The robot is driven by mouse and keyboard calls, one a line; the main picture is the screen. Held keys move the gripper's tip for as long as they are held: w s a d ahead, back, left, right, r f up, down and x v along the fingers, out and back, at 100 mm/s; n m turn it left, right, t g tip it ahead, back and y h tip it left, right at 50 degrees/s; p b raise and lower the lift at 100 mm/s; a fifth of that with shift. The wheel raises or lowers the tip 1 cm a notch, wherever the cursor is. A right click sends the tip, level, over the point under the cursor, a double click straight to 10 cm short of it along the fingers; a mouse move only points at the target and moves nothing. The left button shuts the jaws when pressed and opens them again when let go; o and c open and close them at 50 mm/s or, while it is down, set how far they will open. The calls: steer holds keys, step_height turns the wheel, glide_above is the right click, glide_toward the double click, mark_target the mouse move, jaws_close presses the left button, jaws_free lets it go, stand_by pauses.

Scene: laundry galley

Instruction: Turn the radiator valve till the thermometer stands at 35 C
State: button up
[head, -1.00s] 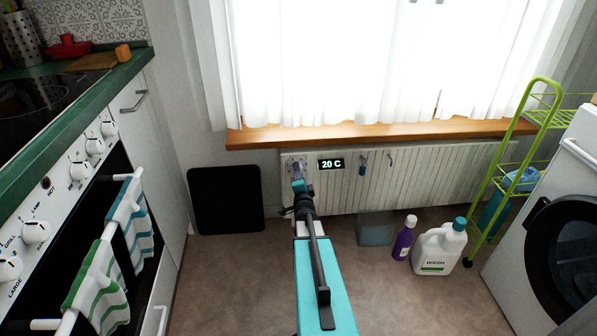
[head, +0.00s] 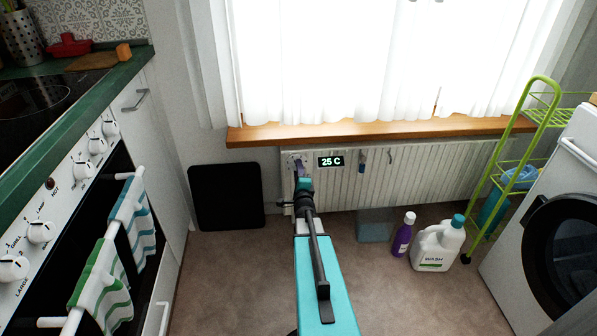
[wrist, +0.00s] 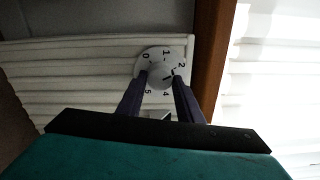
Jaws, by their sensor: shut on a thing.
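The radiator (head: 430,172) is white and ribbed and stands under the window sill. In the head view my gripper (head: 299,168) reaches the radiator's left end, and my arm hides part of the valve.
A black panel (head: 227,197) leans on the wall to the left. A purple bottle (head: 403,236) and a white jug (head: 437,245) stand on the floor to the right, before a green rack (head: 490,190). The oven (head: 95,190) flanks the left, the washer (head: 555,225) the right.

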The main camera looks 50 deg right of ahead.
steer(key=shift+d, duration=0.1)
steer(key=o, duration=1)
steer(key=shift+o, duration=0.2)
steer(key=p+v, duration=0.2)
steer(key=v, duration=1.2)
steer(key=shift+p, duration=0.3)
